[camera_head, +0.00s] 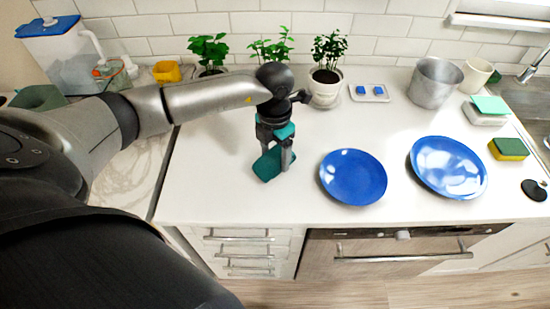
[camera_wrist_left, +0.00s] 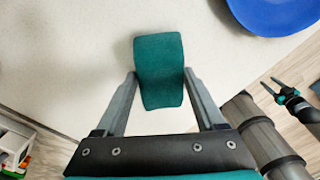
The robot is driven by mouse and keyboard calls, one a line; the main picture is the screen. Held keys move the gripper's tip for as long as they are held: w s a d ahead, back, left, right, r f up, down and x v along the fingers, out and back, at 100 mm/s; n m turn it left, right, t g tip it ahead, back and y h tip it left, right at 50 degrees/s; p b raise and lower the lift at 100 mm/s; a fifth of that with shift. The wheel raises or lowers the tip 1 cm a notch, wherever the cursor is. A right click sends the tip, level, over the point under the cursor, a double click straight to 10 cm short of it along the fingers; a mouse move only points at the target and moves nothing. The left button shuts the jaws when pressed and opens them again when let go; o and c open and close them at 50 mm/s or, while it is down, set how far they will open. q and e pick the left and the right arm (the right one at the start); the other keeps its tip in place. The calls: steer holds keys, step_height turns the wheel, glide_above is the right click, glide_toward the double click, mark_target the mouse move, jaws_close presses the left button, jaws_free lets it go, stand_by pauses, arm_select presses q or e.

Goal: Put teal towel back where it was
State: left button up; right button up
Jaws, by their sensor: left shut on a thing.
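The teal towel (camera_head: 268,165) is a small folded cloth over the white countertop, left of the blue plates. My left gripper (camera_head: 277,163) points down from above and is shut on it. In the left wrist view the towel (camera_wrist_left: 159,70) sits between the two fingers (camera_wrist_left: 160,76), sticking out past their tips. Whether the towel touches the counter is hard to tell. My right gripper (camera_wrist_left: 274,90) shows only in the left wrist view, at the right edge, over the floor. Its fingers are apart and empty.
Two blue plates (camera_head: 353,177) (camera_head: 448,167) lie right of the towel. Potted plants (camera_head: 326,84), a small tray with blue pieces (camera_head: 369,92) and a metal pot (camera_head: 434,82) stand behind. A sponge (camera_head: 509,149) lies near the sink (camera_head: 525,90). The counter's front left is clear.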

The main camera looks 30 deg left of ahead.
mark_target(275, 155)
arm_select(q)
steer(key=shift+f, duration=0.95)
steer(key=shift+f, duration=0.25)
steer(key=o, duration=1.2)
steer(key=shift+r, duration=0.1)
steer(key=shift+c, duration=0.2)
step_height(275, 155, up, 12)
steer(key=shift+r, duration=0.2)
